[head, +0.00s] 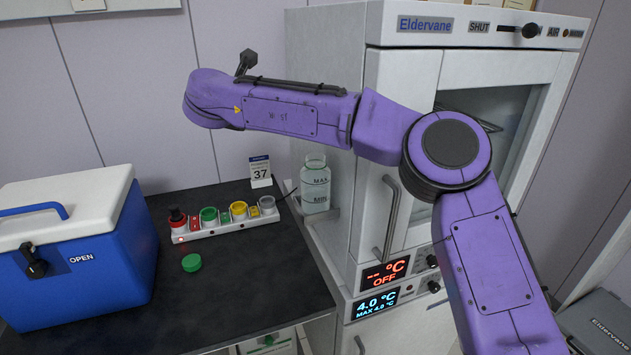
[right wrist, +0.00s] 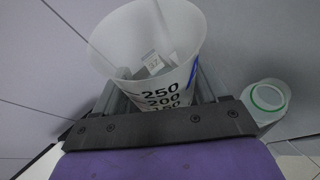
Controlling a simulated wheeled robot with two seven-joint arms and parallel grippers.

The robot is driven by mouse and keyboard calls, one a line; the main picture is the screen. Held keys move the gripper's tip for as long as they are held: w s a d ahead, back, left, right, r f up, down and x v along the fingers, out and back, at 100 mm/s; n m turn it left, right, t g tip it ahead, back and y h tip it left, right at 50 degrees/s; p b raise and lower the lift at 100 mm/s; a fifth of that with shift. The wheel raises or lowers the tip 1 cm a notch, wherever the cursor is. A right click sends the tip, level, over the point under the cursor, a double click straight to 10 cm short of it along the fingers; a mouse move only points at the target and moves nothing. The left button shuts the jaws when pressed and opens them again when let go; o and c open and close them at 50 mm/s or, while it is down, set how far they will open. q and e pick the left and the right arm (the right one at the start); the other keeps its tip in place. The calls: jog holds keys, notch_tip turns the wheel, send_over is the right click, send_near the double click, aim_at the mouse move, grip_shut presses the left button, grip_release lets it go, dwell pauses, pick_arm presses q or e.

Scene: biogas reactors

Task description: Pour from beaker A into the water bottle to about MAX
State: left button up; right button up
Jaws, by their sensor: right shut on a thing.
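In the head view my right forearm hides the gripper and beaker. My left gripper is out of view.
A green cap (head: 191,262) lies on the dark counter (head: 235,290). A blue cooler (head: 85,260) stands left. The white cabinet (head: 395,75) rises at right.

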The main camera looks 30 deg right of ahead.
jog(key=shift+r+n+g+h+p, duration=0.3)
jog(key=shift+n+g+p, duration=0.15)
jog(key=shift+p, duration=0.75)
jog(key=shift+f+n, duration=0.2)
jog(key=shift+n, duration=0.05)
